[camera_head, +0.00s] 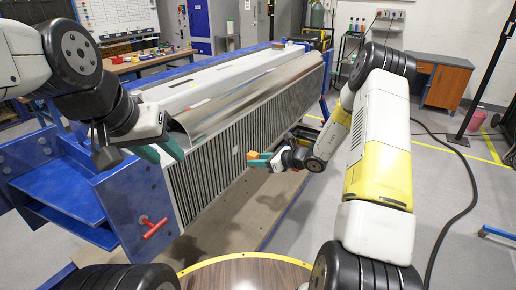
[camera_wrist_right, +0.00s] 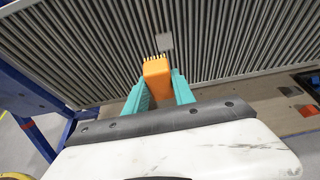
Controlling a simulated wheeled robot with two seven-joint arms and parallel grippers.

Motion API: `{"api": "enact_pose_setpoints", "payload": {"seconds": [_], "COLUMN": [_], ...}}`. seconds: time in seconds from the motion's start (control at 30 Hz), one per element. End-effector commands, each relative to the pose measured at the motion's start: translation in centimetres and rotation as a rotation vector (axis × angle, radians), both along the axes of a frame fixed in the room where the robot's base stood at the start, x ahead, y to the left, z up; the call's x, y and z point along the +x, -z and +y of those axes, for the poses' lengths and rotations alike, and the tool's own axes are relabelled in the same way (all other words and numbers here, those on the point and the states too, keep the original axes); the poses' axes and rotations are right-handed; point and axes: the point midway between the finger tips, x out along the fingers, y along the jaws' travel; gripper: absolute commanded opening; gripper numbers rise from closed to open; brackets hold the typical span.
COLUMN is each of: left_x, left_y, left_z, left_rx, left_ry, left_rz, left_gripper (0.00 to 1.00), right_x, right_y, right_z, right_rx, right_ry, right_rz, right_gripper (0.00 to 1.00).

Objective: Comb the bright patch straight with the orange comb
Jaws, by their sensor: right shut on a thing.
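The orange comb (camera_wrist_right: 157,78) is held between the teal fingers of my right gripper (camera_wrist_right: 158,90), its teeth pointing at the finned panel (camera_wrist_right: 240,50). The comb also shows in the head view (camera_head: 254,156), just right of the fins. The bright patch (camera_wrist_right: 165,42) is a small pale square on the fins, slightly above and right of the comb teeth; in the head view it is a pale spot (camera_head: 235,150). I cannot tell whether the teeth touch the fins. My left gripper (camera_head: 160,151) has its teal fingers apart, beside the near end of a curved silver sheet (camera_head: 225,105).
The finned panel sits in a blue frame (camera_head: 120,205) with a red handle (camera_head: 154,228) at its near end. A wooden cabinet (camera_head: 438,80) stands at the back right. A black cable (camera_head: 455,190) lies on the floor. Open floor lies to the right.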

Motion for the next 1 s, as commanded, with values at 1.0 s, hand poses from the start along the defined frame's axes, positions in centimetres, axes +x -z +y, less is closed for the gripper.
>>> {"api": "enact_pose_setpoints", "payload": {"seconds": [1.0], "left_x": [0.0], "left_y": [0.0], "left_z": [0.0], "left_rx": [0.0], "left_ry": [0.0], "left_rz": [0.0], "left_gripper": [0.36], "right_x": [3.4], "right_y": [0.0], "right_z": [4.9], "right_rx": [-0.001], "right_ry": [0.001], "right_rz": [-0.001], "right_gripper": [0.0]}}
